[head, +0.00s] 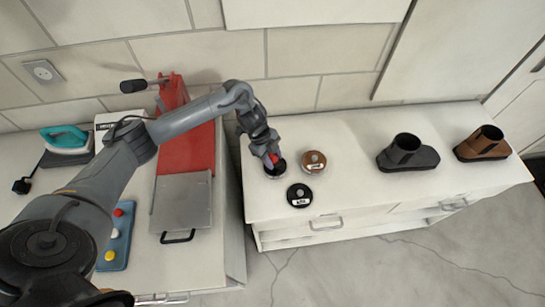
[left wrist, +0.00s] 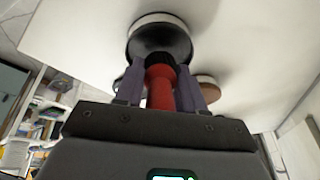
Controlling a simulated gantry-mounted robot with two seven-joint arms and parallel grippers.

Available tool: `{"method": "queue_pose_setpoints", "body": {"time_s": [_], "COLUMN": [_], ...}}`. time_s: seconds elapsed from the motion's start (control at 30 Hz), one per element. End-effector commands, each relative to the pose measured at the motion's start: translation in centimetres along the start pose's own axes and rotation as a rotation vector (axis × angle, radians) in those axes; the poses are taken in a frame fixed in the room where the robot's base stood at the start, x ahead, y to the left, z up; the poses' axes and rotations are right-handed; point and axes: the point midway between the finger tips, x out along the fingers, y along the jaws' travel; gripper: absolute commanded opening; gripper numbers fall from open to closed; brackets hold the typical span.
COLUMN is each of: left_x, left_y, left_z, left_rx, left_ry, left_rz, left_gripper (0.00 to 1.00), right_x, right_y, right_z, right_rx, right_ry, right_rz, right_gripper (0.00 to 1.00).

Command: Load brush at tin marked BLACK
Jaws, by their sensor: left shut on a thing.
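My left gripper (head: 271,157) is shut on a red-handled brush (left wrist: 160,88), with its dark end toward an open round tin (left wrist: 158,40) with a pale rim and black inside. In the head view the gripper is right over this tin (head: 275,170) and hides part of it. Whether the bristles touch the contents I cannot tell. A black round lid or tin (head: 299,196) with a white label lies just in front. A brown one (head: 314,162) with a white label is to the right. The label words are too small to read. My right gripper is not in view.
A black shoe (head: 407,154) and a brown shoe (head: 482,145) stand at the right on the white cabinet top (head: 355,180). On the left counter are a red and grey panel (head: 184,205), a teal iron (head: 65,138) and a blue tray (head: 116,245) with coloured knobs.

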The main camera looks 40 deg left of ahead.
Motion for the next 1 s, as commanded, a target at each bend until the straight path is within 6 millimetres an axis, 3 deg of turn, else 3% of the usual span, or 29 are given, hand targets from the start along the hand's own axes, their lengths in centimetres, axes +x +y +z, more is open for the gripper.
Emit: {"method": "queue_pose_setpoints", "body": {"time_s": [1.0], "left_x": [1.1], "left_y": [0.1], "left_z": [0.4], "left_rx": [0.0], "left_ry": [0.0], "left_rz": [0.0], "left_gripper": [0.08], "right_x": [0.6], "right_y": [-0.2], "right_z": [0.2], "right_rx": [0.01], "right_ry": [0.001], "right_rz": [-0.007], "right_gripper": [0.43]}}
